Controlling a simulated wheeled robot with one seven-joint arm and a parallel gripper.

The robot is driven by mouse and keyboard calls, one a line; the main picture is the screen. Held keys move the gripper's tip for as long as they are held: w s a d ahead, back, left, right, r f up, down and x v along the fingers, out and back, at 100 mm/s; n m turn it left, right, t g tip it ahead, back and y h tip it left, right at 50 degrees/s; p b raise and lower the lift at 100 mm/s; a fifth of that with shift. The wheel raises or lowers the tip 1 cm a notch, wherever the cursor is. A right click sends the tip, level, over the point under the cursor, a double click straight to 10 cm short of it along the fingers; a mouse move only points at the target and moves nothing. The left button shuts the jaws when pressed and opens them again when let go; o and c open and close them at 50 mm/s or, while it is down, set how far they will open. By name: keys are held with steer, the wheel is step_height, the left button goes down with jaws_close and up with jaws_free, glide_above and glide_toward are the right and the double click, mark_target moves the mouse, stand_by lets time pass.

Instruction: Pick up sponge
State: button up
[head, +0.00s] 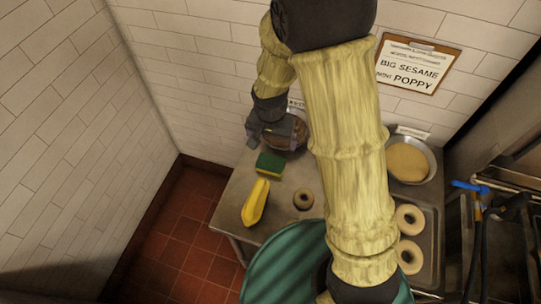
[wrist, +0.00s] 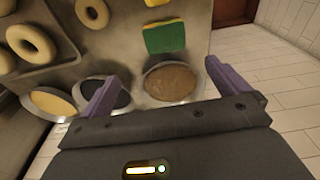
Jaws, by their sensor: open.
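The sponge (head: 270,164), green on top with a yellow side, lies flat on the steel table near its left edge. It also shows in the wrist view (wrist: 165,38), at the top middle, beyond my fingertips and apart from them. My gripper (head: 262,134) is at the back of the table, just behind the sponge and over the left side of a bowl. In the wrist view my gripper (wrist: 162,73) has its two purple fingers spread wide with nothing between them. The sponge's top is unobstructed.
A brown-filled bowl (wrist: 171,83) lies close under my gripper. A yellow object (head: 255,201) sits just in front of the sponge, with a bagel (head: 303,199) to its right. A tray (head: 431,226) with bagels and a yellow-filled bowl (head: 407,162) stand at right.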

steer(key=shift+w+a+f, duration=0.15)
steer(key=shift+w+a, duration=0.05)
steer(key=shift+a, duration=0.55)
steer(key=shift+f, duration=0.1)
steer(key=p, duration=0.4)
glide_above(269, 164)
steer(key=shift+s+f, duration=0.15)
steer(key=shift+f, duration=2.85)
steer(key=shift+s+f, duration=0.1)
steer(key=shift+f, duration=2.85)
